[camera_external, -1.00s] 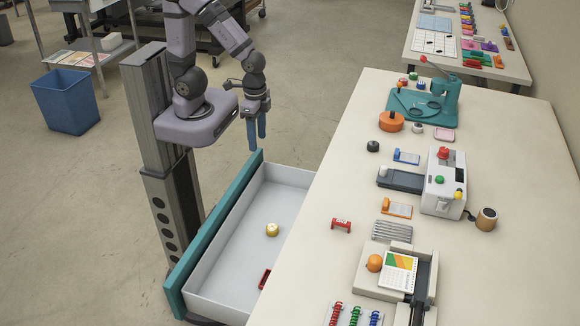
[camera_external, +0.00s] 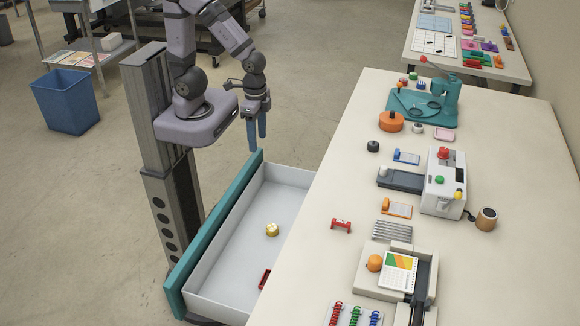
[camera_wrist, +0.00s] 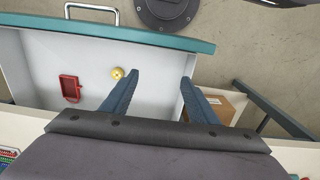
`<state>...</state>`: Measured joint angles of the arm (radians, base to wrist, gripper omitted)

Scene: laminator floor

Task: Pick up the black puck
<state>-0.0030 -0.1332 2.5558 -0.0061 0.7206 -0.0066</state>
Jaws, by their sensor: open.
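A small black puck (camera_external: 373,146) sits on the white worktop, left of the blue-handled piece and below the orange round piece. It does not show in the wrist view. My gripper (camera_external: 257,134) hangs off the worktop's left side, near the far end of the open drawer, well apart from the puck. In the wrist view my gripper (camera_wrist: 160,78) has its two blue fingers spread wide with nothing between them.
The open drawer (camera_external: 196,300) with a teal front holds a yellow round piece (camera_external: 272,230) and a red piece (camera_external: 264,279). Near the puck are an orange round piece (camera_external: 391,122), a blue-handled piece (camera_external: 406,157) and a white machine (camera_external: 443,185). The worktop's left strip is bare.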

